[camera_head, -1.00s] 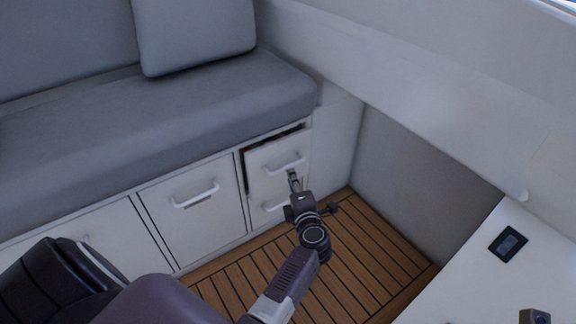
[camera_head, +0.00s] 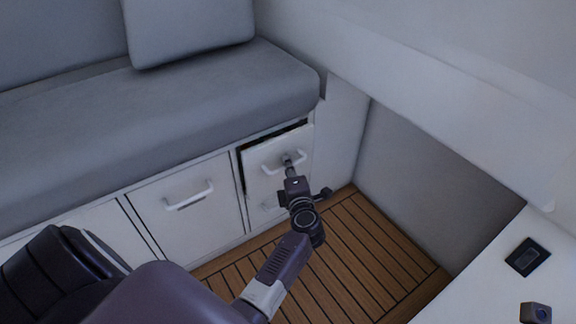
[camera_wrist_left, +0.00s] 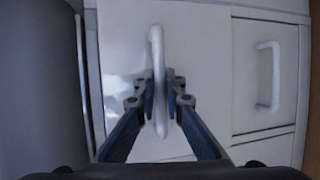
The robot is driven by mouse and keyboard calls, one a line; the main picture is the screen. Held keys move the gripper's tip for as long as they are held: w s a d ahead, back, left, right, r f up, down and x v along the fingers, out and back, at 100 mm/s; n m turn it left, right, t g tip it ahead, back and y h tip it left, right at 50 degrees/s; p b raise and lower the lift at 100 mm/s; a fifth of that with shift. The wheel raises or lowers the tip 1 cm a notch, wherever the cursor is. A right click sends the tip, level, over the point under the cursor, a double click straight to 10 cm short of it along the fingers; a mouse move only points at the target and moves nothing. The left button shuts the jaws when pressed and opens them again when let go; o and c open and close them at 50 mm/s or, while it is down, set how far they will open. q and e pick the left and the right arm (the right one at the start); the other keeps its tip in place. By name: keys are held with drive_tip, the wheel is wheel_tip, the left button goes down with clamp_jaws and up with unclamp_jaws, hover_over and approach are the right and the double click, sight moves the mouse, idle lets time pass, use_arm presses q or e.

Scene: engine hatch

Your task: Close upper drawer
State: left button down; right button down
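The upper drawer (camera_head: 262,158) is a white front under the bench seat, with a pale bar handle (camera_head: 298,156). It stands slightly open, with a dark gap along its top and left edges. My left gripper (camera_head: 288,164) is at this handle. In the left wrist view the handle (camera_wrist_left: 156,50) runs upright between the fingers of my left gripper (camera_wrist_left: 159,84), which are closed in on it from both sides. The upper drawer front (camera_wrist_left: 120,40) fills the middle of that view.
A lower drawer (camera_head: 266,208) sits below, partly hidden by my gripper. A cabinet front (camera_head: 165,220) with its own handle is to the left. The grey bench cushion (camera_head: 200,100) overhangs the fronts. A white wall stands to the right. The slatted wooden floor (camera_head: 350,250) is clear.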

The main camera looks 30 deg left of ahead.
idle(0.3)
use_arm(q)
drive_tip(key=shift+w+a, duration=0.1)
drive_tip(key=shift+a, duration=0.15)
drive_tip(key=a, duration=0.1)
drive_tip(key=w+a+p, duration=0.1)
drive_tip(key=a, duration=0.1)
drive_tip(key=shift+w+a+r, duration=0.1)
drive_tip(key=shift+w+a, duration=0.1)
drive_tip(key=shift+a, duration=0.05)
drive_tip(key=c, duration=2.3)
unclamp_jaws()
drive_tip(key=shift+a, duration=0.1)
approach(280, 158)
drive_tip(key=x, duration=0.3)
drive_tip(key=shift+w, duration=0.1)
